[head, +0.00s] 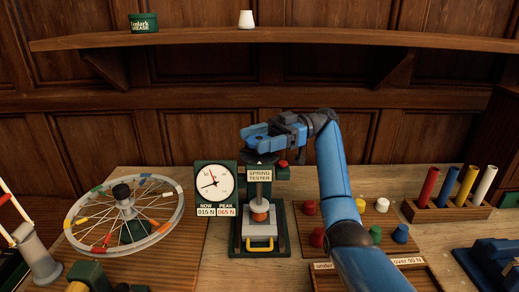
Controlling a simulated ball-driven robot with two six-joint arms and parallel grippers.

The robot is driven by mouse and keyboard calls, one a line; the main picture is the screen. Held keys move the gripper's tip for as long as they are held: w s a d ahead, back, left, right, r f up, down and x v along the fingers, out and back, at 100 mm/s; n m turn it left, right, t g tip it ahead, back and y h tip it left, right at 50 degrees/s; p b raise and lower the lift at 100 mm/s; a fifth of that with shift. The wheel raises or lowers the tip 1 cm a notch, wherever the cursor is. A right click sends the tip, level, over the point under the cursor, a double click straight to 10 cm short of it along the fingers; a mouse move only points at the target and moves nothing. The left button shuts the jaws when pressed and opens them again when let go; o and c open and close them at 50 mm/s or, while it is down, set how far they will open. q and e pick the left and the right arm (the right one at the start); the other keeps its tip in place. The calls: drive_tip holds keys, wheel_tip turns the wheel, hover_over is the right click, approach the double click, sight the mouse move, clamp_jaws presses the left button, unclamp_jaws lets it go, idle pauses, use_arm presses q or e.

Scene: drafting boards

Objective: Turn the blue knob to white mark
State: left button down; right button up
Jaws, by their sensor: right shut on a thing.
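A green spring tester (235,245) stands mid-bench, with an orange piece (259,206) under its plunger. Its dial (215,183) has a black and a red needle, and the displays read NOW 015 N and PEAK 065 N. My blue right gripper (255,141) is at the tester's top, shut on the dark top handle (262,158), which it mostly hides. No blue knob shows clearly on the tester. A small blue piece (400,233) stands on a board to the right. I cannot make out a white mark. My left gripper is not in view.
A spoked wheel (75,230) lies on the left. Several coloured pieces stand right of the tester, beside my arm. A wooden rack (420,212) holds coloured rods. A labelled tray (410,262) is in front. A shelf (400,38) spans the back wall.

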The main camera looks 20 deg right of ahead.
drive_tip(key=shift+f+g, duration=0.1)
drive_tip(key=shift+g, duration=0.3)
drive_tip(key=o, duration=1)
drive_tip(key=shift+c, duration=0.2)
drive_tip(key=shift+n, duration=0.3)
